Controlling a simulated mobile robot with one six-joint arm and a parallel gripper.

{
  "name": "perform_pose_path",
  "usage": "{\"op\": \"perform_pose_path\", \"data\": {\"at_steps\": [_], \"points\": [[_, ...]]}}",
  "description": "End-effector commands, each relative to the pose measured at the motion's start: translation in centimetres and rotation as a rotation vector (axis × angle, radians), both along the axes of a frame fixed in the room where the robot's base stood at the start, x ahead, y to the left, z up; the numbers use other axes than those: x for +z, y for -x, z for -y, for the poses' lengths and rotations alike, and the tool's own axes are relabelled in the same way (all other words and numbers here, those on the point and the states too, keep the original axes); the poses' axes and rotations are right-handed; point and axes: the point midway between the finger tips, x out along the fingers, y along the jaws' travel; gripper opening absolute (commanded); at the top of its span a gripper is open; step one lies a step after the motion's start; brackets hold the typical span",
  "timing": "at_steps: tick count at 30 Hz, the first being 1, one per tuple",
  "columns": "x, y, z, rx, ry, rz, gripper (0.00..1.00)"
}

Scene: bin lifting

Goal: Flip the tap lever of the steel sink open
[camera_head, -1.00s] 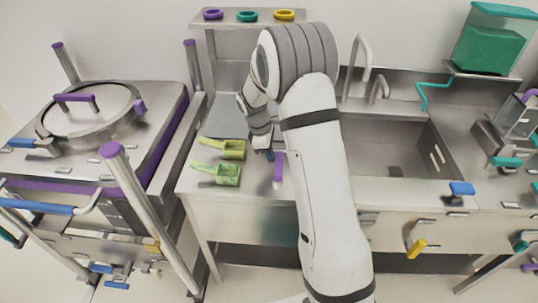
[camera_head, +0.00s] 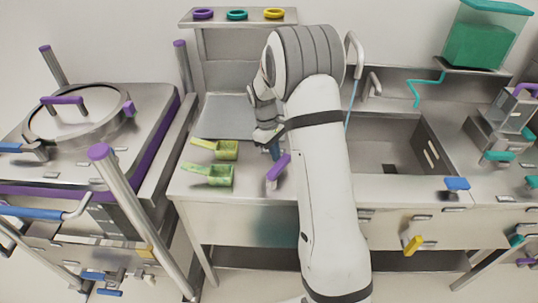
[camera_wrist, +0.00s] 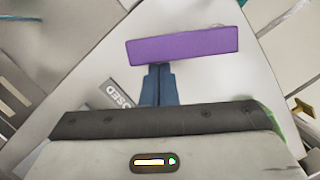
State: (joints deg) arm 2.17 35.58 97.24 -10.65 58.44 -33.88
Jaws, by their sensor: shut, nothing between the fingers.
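The purple tap lever (camera_head: 278,168) sits on the front of the steel counter, turned at a slant. In the wrist view the lever (camera_wrist: 182,46) lies across the picture, just beyond my fingertips. My gripper (camera_head: 275,153) is shut and empty beside the lever; in the wrist view its blue fingers (camera_wrist: 158,72) meet the lever's near edge, and I cannot tell if they touch. A label (camera_wrist: 118,95) partly reads "OSED". The steel sink (camera_head: 430,150) is right of my arm. A thin blue stream (camera_head: 351,105) shows below the tap spout (camera_head: 354,48).
Two green scoop-like containers (camera_head: 220,175) lie left of my gripper. A purple-trimmed steel unit with a round lid (camera_head: 82,112) stands at left. A shelf (camera_head: 238,20) holds three coloured rings. A blue handle (camera_head: 457,184) sits on the sink's front edge.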

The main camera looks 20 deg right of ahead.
Motion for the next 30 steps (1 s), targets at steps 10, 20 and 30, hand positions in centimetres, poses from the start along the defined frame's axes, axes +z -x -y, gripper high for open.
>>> {"op": "perform_pose_path", "data": {"at_steps": [10,20,30], "points": [[-0.1,1.4,2.2,-0.334,0.000,0.001,0.00],[-0.1,3.3,3.6,-0.643,0.000,0.000,0.00],[0.0,5.1,4.2,-0.895,0.000,0.001,0.00]]}}
